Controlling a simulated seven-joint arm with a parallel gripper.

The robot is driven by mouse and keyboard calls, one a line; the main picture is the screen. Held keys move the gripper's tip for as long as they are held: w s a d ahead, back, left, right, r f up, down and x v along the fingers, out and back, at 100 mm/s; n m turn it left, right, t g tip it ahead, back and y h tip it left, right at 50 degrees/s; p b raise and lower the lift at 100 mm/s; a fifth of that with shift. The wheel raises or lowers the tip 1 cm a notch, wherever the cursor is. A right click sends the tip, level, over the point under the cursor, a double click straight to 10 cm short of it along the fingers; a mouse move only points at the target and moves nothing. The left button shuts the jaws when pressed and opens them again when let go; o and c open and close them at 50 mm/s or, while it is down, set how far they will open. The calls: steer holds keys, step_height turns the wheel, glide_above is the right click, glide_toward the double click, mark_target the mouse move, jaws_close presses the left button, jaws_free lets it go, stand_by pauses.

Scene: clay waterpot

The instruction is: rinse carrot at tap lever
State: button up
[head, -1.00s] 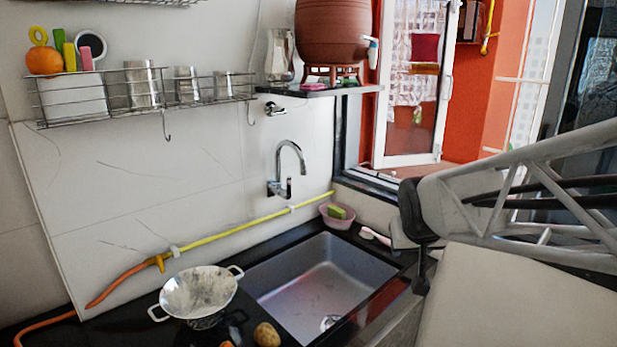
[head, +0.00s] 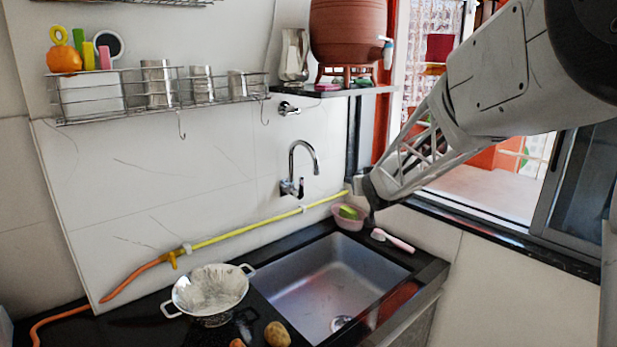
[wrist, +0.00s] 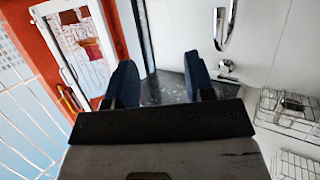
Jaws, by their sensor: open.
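The chrome tap (head: 297,160) with its small lever (head: 301,188) is on the white wall above the sink (head: 325,285). An orange piece (head: 237,343), perhaps the carrot, shows only partly at the bottom edge of the head view, left of a brown potato (head: 276,334). My gripper (wrist: 160,85) is open and empty in the wrist view, its two dark fingers spread before a dark speckled surface. In the head view my arm reaches in from the upper right and ends right of the tap; the fingers are hard to make out there.
A white colander (head: 209,292) stands left of the sink. A pink bowl with a green sponge (head: 349,212) and a pink brush (head: 393,240) lie behind the sink. A yellow hose (head: 245,231) runs along the wall. A shelf (head: 330,90) holds a clay pot (head: 346,32).

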steer(key=w+a+f+n+t+y, duration=0.1)
steer(key=w+a+f+y, duration=0.1)
steer(key=w+a, duration=0.3)
steer(key=w+a+f+n+t+y, duration=0.1)
steer(key=w+a+f+y, duration=0.15)
steer(key=w, duration=0.45)
steer(key=n+y, duration=0.4)
steer(key=y, duration=0.4)
glide_toward(302, 179)
steer(key=x, duration=0.4)
steer(key=shift+w+a+f, duration=0.1)
steer(key=shift+w+a, duration=0.05)
steer(key=shift+w, duration=0.1)
steer(key=shift+y, duration=0.25)
steer(key=shift+a, duration=0.1)
steer(key=shift+x, duration=3.85)
jaws_close()
